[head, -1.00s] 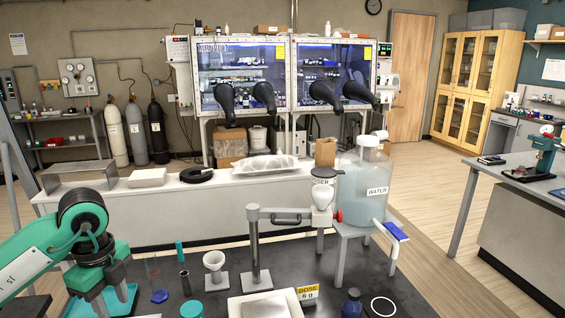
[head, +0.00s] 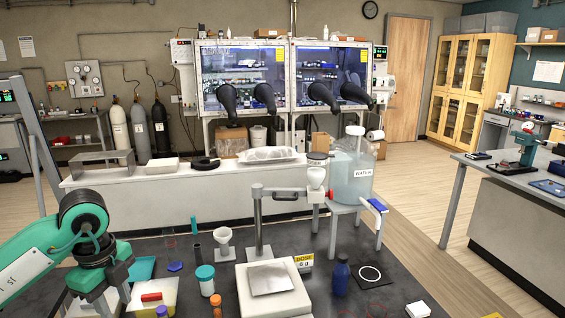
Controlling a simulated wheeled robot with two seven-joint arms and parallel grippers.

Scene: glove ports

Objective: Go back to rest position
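My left arm comes in from the left. My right gripper is not in view.
A water carboy (head: 350,180) stands behind.

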